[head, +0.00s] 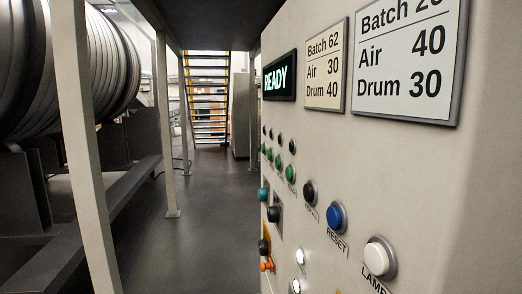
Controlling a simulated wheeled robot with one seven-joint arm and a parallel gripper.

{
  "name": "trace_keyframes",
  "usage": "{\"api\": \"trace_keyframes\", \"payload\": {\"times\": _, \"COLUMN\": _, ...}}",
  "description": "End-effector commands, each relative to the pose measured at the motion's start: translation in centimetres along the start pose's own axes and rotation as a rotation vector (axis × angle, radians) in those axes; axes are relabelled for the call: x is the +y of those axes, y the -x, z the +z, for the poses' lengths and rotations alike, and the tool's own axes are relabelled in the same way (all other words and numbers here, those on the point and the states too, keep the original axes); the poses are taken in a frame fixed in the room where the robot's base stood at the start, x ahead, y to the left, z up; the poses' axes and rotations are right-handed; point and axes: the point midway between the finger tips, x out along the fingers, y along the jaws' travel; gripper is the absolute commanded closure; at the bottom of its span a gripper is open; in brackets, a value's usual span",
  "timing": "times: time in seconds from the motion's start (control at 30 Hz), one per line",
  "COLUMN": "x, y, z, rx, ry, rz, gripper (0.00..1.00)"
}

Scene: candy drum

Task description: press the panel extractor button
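The control panel (420,170) fills the right side, seen at a steep slant. Its green buttons (290,174) sit in a row toward the far edge, with small dark round fittings (292,146) above them. Nearer are a black button (309,192), a blue button (337,217) labelled RESET and a white button (379,257) whose label starts with LAMP. The labels by the green buttons are too small to read, so I cannot tell which button is the extractor. My gripper is not in view.
A lit display (279,77) reads READY, beside two batch signs (325,68) (408,52). Dark knobs and an orange fitting (266,265) stick out low on the panel. A large ribbed drum (80,65) and posts (82,150) stand left. The grey floor (220,200) between is clear toward stairs (207,97).

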Motion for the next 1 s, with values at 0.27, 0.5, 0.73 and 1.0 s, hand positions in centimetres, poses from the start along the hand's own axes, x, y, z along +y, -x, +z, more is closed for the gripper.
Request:
{"api": "trace_keyframes", "payload": {"times": 0.27, "x": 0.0, "y": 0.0, "z": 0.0, "rx": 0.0, "ry": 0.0, "rz": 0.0, "gripper": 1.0}}
{"api": "trace_keyframes", "payload": {"times": 0.5, "x": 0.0, "y": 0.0, "z": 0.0, "rx": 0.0, "ry": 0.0, "rz": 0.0, "gripper": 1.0}}
{"api": "trace_keyframes", "payload": {"times": 0.73, "x": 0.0, "y": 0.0, "z": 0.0, "rx": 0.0, "ry": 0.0, "rz": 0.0, "gripper": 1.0}}
{"api": "trace_keyframes", "payload": {"times": 1.0, "x": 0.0, "y": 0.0, "z": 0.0, "rx": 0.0, "ry": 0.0, "rz": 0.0, "gripper": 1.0}}
